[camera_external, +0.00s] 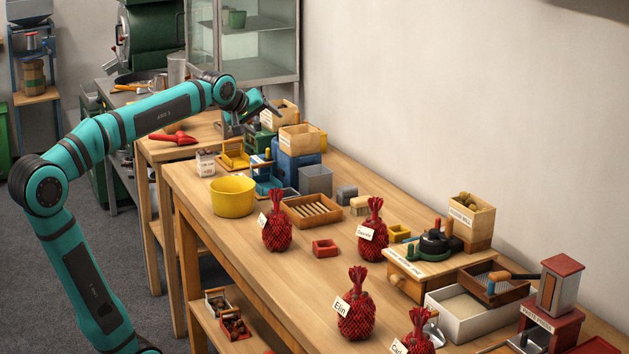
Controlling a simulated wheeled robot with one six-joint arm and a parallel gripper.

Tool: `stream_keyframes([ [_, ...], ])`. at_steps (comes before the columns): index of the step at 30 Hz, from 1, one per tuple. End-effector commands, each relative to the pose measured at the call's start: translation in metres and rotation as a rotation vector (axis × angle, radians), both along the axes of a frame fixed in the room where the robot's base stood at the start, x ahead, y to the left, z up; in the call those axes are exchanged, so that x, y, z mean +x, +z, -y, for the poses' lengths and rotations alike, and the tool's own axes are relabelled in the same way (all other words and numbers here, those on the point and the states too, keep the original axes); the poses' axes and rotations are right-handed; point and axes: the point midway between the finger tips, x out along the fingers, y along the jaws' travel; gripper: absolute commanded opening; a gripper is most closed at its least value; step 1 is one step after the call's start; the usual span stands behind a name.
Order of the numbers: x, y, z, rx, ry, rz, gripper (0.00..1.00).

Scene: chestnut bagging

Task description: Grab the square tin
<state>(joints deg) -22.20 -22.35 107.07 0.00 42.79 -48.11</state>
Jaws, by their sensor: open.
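My gripper (254,119) is open and hangs at the far end of the long wooden table, in front of the stacked wooden boxes. Nothing shows clearly between its fingers, which are small in this view. A grey, open-topped square container (316,180) stands upright on the table, below and to the right of my gripper. A small white labelled container (206,163) stands at the table's far left corner, below and left of my gripper; its label is too small to read. I cannot tell for sure which of these is the square tin.
A yellow bowl (233,197), yellow tray (235,155), blue crate (296,163), slatted wooden tray (311,211) and labelled wooden box (300,139) crowd the far end. Red net bags (277,232) stand nearer. The table's front left strip is clear.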

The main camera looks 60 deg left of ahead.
Motion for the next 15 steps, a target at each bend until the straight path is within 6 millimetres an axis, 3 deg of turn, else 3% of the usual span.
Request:
stream_keyframes([
  [1, 0.009, 0.000, -0.018, -0.044, 0.052, -0.020, 0.73],
  [7, 0.030, -0.003, -0.085, -0.233, 0.275, -0.082, 0.73],
  [15, 0.043, -0.016, -0.182, -0.473, 0.606, -0.151, 0.73],
])
